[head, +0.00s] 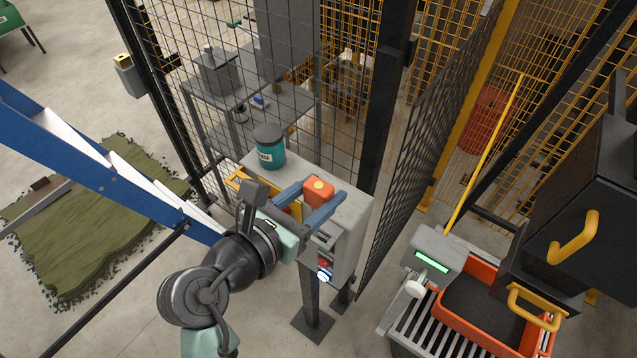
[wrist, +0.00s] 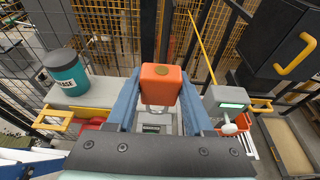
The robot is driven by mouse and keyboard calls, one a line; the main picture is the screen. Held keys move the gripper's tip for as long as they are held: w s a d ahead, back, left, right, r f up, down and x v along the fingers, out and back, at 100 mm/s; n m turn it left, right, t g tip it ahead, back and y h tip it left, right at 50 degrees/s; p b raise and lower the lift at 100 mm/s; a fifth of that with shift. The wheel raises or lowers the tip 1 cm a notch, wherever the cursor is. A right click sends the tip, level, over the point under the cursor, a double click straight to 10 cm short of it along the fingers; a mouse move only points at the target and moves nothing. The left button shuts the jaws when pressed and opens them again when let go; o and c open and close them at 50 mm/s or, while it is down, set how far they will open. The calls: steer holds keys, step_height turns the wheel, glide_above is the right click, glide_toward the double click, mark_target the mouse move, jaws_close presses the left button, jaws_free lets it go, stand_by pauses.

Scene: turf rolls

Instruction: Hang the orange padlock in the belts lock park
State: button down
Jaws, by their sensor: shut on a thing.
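The orange padlock (head: 318,192) is held between the two blue fingers of my gripper (head: 325,190), above the grey box (head: 351,205). I cannot tell for certain which part is the belts lock park.
A teal grease tub (head: 269,150) with a dark lid stands on the box, left of my gripper. Mesh fencing (head: 160,50) and a dark post (head: 385,95) stand close behind. At right are a grey unit with a green display (head: 432,255) and an orange tray (head: 480,335).

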steer(key=shift+f+b, duration=0.75)
steer(key=shift+f, duration=1.45)
steer(key=shift+r+p, duration=0.1)
steer(key=shift+p, duration=1.55)
steer(key=shift+f+b, duration=1.25)
steer(key=shift+f, duration=1.4)
steer(key=shift+c, duration=1)
jaws_free()
steer(key=shift+s, duration=0.1)
steer(key=b+v, duration=0.3)
steer(key=v, duration=0.9)
steer(key=shift+s+a+r, duration=0.2)
steer(key=shift+s, duration=0.1)
